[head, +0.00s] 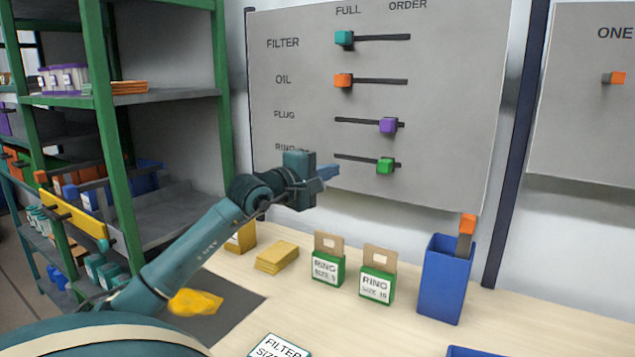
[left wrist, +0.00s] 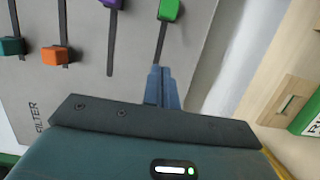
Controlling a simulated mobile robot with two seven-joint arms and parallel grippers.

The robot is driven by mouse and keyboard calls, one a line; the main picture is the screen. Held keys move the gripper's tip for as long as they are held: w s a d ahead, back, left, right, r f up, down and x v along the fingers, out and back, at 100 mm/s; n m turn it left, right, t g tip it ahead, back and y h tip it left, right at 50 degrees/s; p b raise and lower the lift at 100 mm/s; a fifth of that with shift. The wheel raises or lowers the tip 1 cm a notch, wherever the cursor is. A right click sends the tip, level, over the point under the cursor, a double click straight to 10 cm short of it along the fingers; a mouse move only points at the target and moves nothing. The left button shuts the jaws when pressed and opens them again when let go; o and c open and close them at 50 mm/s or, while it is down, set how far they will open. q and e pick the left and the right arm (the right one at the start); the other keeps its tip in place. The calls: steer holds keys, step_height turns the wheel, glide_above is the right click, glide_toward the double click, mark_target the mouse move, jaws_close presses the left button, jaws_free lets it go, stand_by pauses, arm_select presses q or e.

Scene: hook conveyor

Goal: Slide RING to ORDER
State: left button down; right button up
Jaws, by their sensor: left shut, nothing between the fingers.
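The grey board (head: 450,115) has four labelled rows, with FULL at the left and ORDER at the right. My left gripper (head: 328,172) is shut and empty, left of the green slider near the slot's FULL end, partly hiding the RING label. In the left wrist view the shut blue fingers (left wrist: 162,85) stand in line with the slot, apart from the green slider (left wrist: 170,9). My right gripper does not show.
The FILTER teal slider (head: 344,38) and OIL orange slider (head: 343,80) are at FULL; the PLUG purple slider (head: 388,125) is toward ORDER. Below, green RING boxes (head: 328,265) and a blue bin (head: 446,285) stand on the table. A green-framed shelf (head: 107,120) is left.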

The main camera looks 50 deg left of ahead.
arm_select(q)
steer(key=shift+s+d, duration=0.1)
steer(key=shift+s, duration=1.35)
